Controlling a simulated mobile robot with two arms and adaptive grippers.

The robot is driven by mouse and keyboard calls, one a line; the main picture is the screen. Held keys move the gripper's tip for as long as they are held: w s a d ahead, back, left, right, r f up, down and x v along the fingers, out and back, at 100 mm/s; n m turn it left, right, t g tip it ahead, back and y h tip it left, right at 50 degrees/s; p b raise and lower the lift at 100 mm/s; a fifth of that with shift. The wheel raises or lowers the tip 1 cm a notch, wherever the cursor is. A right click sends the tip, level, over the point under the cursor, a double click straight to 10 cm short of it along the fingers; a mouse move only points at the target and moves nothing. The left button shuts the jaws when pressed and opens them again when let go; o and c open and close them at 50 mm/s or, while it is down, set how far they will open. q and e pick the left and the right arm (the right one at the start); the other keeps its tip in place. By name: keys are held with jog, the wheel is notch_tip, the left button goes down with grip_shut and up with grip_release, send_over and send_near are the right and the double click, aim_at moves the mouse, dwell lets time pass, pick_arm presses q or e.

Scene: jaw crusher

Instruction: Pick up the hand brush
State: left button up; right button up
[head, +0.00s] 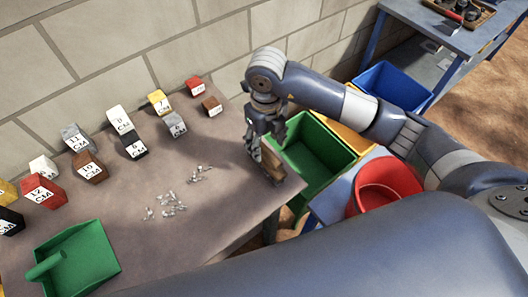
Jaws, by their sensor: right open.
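The hand brush (272,166) appears as a brown wooden piece at the right end of the grey table (215,215), close to its edge. My right gripper (264,146) comes in from the right and points down at the brush from above. Its jaws are open. Its fingers overlap the upper part of the brush in the head view, and I cannot tell whether they touch it. Part of the brush is hidden behind the fingers. My left gripper is not in view.
A green dustpan (75,262) lies at the table's front left. Several numbered blocks (88,166) stand along the back. Small metallic bits (168,205) lie mid-table. A green bin (318,155), a red bucket (383,186) and a blue bin (395,86) stand beyond the right edge.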

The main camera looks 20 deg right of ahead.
aim_at(266, 149)
jog(key=f, duration=0.2)
jog(key=shift+s+f+p, duration=0.25)
jog(key=shift+f+p, duration=0.05)
jog(key=shift+f, duration=0.05)
jog(key=shift+f+p, duration=0.3)
notch_tip(266, 149, down, 4)
jog(key=shift+f+p, duration=0.15)
jog(key=shift+p, duration=0.8)
jog(key=shift+f, duration=0.2)
jog(key=c, duration=0.9)
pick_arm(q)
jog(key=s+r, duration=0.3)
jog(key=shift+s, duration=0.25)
pick_arm(e)
grip_shut()
